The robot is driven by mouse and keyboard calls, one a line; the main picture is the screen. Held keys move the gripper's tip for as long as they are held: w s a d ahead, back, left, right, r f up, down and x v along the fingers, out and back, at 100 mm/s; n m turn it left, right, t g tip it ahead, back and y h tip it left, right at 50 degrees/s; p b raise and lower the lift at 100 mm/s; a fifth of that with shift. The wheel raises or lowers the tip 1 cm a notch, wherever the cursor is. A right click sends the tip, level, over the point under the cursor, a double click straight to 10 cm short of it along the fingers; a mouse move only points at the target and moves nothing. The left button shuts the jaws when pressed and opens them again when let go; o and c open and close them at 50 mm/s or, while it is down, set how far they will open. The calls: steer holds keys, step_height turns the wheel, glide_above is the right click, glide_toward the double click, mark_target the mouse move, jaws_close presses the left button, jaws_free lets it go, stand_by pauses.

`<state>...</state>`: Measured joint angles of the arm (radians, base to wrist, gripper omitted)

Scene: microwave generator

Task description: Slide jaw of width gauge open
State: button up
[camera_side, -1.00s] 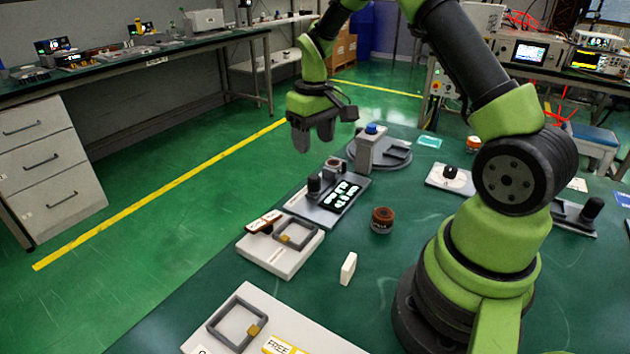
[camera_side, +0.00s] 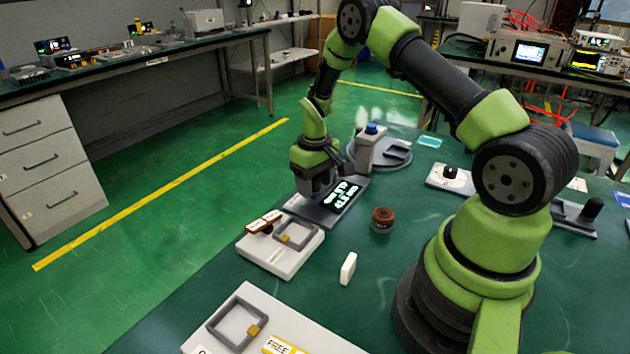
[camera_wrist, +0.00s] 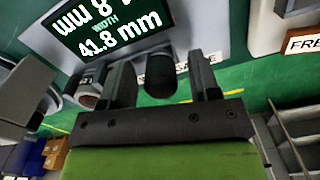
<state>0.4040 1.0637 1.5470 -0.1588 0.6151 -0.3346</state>
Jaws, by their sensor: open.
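The width gauge (camera_side: 330,208) is a grey plate with a lit display on the green table. In the wrist view its display (camera_wrist: 105,25) reads "WIDTH 41.8 mm". My gripper (camera_side: 318,188) is down at the gauge's left end in the side view. In the wrist view my gripper (camera_wrist: 162,68) is open, with one finger on each side of a black upright knob (camera_wrist: 160,78). Gaps show between the knob and both fingers. My gripper hides the knob and most of the gauge's jaws in the side view. A round grey and reddish part (camera_wrist: 88,88) lies just left of the fingers.
A white fixture with a grey frame (camera_side: 280,256) stands in front of the gauge. A brown-topped round part (camera_side: 382,220) and a white block (camera_side: 348,268) stand to the right. A grey post with a blue top (camera_side: 371,145) stands close behind my gripper. Bare table lies right of centre.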

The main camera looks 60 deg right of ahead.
jaws_close()
steer(key=shift+a, duration=1.15)
jaws_free()
steer(key=shift+r, duration=0.1)
step_height(320, 180, up, 10)
